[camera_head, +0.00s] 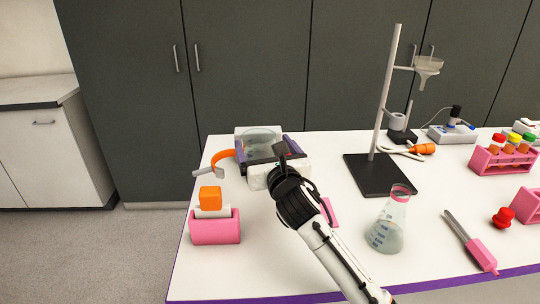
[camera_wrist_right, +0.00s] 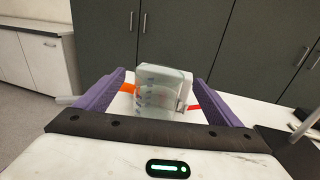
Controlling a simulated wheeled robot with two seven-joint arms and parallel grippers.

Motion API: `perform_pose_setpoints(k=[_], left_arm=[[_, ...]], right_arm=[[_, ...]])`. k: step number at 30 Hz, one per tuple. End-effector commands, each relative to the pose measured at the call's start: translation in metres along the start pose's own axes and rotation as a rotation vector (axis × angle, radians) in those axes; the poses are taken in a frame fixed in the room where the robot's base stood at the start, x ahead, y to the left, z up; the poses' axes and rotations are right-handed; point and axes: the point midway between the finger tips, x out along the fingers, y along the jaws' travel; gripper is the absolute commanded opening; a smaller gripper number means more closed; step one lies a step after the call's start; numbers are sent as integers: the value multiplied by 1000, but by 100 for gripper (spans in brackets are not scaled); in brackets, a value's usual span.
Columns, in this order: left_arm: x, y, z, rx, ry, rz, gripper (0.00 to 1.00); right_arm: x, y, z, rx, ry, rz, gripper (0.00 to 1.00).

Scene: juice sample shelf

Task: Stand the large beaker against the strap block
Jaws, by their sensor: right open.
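The large beaker (camera_head: 258,139) is clear glass and stands on the far left part of the white bench. It also shows in the right wrist view (camera_wrist_right: 156,98), upright between the fingers' far ends; I cannot tell whether they touch it. A whitish block (camera_head: 244,131) is right behind the beaker, and I cannot tell if they touch. It is probably the strap block. My right gripper (camera_head: 262,156) is open, with purple fingers also in the wrist view (camera_wrist_right: 158,88). My left gripper is not in view.
A pink holder (camera_head: 215,229) with an orange block (camera_head: 210,197) stands at the front left. A stand with a black base (camera_head: 378,178) and an Erlenmeyer flask (camera_head: 387,225) are right of my arm. Pink racks (camera_head: 503,160) stand farther right.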

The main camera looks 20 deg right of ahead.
Motion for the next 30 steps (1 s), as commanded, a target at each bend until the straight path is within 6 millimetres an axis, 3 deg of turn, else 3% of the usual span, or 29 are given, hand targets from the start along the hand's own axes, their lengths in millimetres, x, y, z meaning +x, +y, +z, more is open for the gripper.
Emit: perform_pose_setpoints(k=[6, 12, 30], left_arm=[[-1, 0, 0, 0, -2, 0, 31], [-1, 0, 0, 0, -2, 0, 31], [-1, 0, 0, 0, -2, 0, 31]], right_arm=[[-42, 0, -1, -1, 1, 0, 88], [-61, 0, 0, 1, 0, 0, 88], [-64, 0, 0, 1, 0, -1, 88]])
